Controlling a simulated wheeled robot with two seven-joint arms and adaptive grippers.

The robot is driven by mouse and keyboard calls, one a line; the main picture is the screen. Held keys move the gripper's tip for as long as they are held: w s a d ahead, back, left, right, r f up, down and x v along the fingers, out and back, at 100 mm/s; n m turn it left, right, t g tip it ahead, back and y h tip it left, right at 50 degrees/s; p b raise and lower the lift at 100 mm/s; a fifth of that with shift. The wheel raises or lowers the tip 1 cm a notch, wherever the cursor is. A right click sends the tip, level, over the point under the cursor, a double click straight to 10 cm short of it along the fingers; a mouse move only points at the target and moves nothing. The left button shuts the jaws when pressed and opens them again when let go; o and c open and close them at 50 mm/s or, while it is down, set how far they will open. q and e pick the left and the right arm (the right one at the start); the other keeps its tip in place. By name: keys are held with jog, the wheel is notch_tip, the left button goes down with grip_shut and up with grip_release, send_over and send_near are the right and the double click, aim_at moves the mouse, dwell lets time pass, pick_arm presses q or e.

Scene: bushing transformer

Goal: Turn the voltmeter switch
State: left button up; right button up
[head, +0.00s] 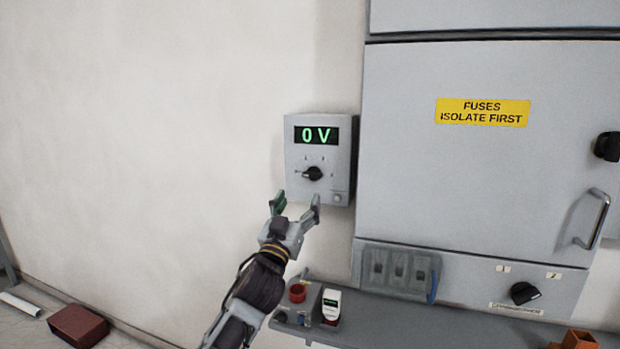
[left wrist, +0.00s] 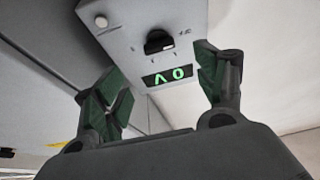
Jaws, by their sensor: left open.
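The voltmeter (head: 300,145) is a grey box on the wall, left of the large cabinet. Its green display (head: 316,135) reads 0 V. Its black rotary switch (head: 313,174) sits below the display, with small marks around it. My left gripper (head: 296,202) is open and empty, just below the switch in the head view. In the left wrist view the voltmeter (left wrist: 128,22) appears upside down, with the switch (left wrist: 158,41) seen between and beyond the open fingers of my left gripper (left wrist: 160,85). The fingers look apart from the switch. My right gripper is not in view.
The grey fuse cabinet (head: 450,180) stands to the right, with a yellow label (head: 483,112), a handle (head: 594,220) and a lower black knob (head: 523,293). The wall at left is clear.

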aim_at(311, 175)
pick_arm(q)
jog(key=shift+p+x, duration=0.6)
jog(key=shift+x, duration=3.75)
jog(key=shift+p+x, duration=0.3)
jog(key=shift+x, duration=0.55)
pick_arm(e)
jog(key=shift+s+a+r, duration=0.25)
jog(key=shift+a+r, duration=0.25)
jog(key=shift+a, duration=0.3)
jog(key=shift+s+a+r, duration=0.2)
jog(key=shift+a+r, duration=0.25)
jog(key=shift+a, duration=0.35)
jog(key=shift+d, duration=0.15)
pick_arm(q)
jog(key=c, duration=1)
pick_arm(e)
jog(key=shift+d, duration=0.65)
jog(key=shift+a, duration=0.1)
